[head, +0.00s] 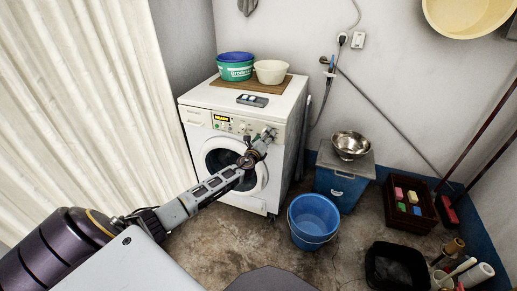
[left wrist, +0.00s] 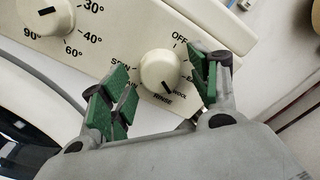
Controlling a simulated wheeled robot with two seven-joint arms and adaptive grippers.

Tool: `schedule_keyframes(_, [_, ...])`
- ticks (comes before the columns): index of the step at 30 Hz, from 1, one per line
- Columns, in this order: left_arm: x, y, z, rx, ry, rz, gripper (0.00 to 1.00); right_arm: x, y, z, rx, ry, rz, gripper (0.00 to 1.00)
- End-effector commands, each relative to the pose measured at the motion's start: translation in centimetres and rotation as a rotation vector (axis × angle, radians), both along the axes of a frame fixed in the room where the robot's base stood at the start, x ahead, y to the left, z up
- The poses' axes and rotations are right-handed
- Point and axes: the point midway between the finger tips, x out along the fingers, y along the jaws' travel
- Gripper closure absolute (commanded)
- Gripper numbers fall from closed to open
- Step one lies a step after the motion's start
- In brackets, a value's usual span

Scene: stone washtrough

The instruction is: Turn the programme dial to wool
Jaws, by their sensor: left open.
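The white washing machine (head: 196,148) stands against the back wall, with a lit display on its front panel. In the left wrist view the round cream programme dial (left wrist: 158,66) is ringed by printed words, including OFF, SPIN and RINSE. The dial's dark mark points down and slightly right, near RINSE. My left gripper (left wrist: 157,74) is open, its green-padded fingers on either side of the dial with gaps visible. In the head view my left gripper (head: 266,137) is at the panel's right end and hides the dial.
A second knob with temperature marks (left wrist: 48,12) sits left of the dial. A green basin (head: 236,72) and a cream bowl (head: 271,72) stand on the machine. A blue bucket (head: 313,221) and a blue box (head: 338,190) stand to its right.

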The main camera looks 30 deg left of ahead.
Motion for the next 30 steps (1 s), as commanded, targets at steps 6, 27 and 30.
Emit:
schedule_keyframes(6, [-1.4, -0.3, 0.0, 0.001, 0.0, -0.001, 0.39, 0.1, 0.0, 0.0, -0.001, -0.001, 0.001, 1.0])
schedule_keyframes(27, [-6.8, -1.7, 0.0, 0.001, 0.002, -0.001, 0.39, 0.1, 0.0, 0.0, -0.001, -0.001, 0.001, 1.0])
schedule_keyframes(30, [-7.6, -1.9, 0.0, 0.001, 0.002, -0.001, 0.39, 0.1, 0.0, 0.0, -0.001, -0.001, 0.001, 1.0])
